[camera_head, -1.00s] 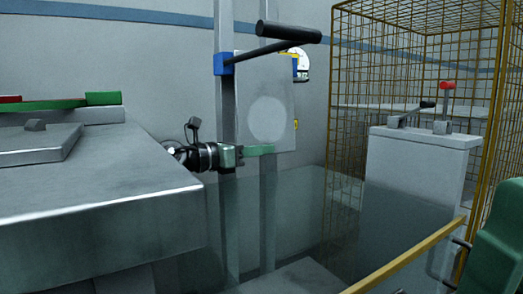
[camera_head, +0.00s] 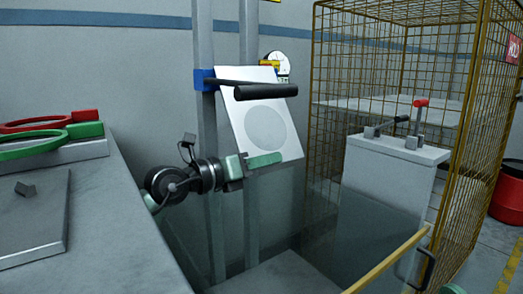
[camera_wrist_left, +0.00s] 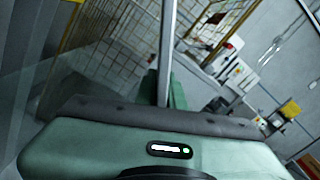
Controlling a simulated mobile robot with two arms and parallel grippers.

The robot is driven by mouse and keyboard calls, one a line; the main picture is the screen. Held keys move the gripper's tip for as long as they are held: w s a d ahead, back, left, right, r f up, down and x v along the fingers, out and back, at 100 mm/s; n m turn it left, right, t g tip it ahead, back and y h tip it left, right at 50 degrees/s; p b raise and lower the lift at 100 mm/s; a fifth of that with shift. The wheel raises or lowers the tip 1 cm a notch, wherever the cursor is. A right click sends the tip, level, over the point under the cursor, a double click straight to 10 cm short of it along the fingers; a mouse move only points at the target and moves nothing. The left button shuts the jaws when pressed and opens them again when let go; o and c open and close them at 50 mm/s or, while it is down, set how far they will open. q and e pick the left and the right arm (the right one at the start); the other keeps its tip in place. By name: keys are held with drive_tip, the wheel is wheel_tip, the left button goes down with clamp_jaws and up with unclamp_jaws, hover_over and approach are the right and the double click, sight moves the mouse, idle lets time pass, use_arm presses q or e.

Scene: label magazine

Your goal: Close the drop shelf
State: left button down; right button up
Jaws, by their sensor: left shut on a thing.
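In the left wrist view, the panel appears nearly edge-on as a thin grey strip (camera_wrist_left: 167,45) between the fingers (camera_wrist_left: 163,88). A black bar handle (camera_head: 266,91) on a blue bracket (camera_head: 204,79) crosses in front of the panel's upper part. The panel's far side is hidden.
A grey bench (camera_head: 105,225) with red and green rings fills the left. A yellow mesh cage (camera_head: 470,130) stands at the right, by a grey pedestal (camera_head: 385,195) with levers. A yellow rail (camera_head: 390,262) crosses the lower right. A round gauge (camera_head: 276,61) sits behind the panel.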

use_arm(q)
drive_tip(key=shift+s+d+r, duration=0.1)
drive_tip(key=shift+s, duration=0.05)
drive_tip(key=c, duration=1.6)
unclamp_jaws()
drive_tip(key=shift+o, duration=0.2)
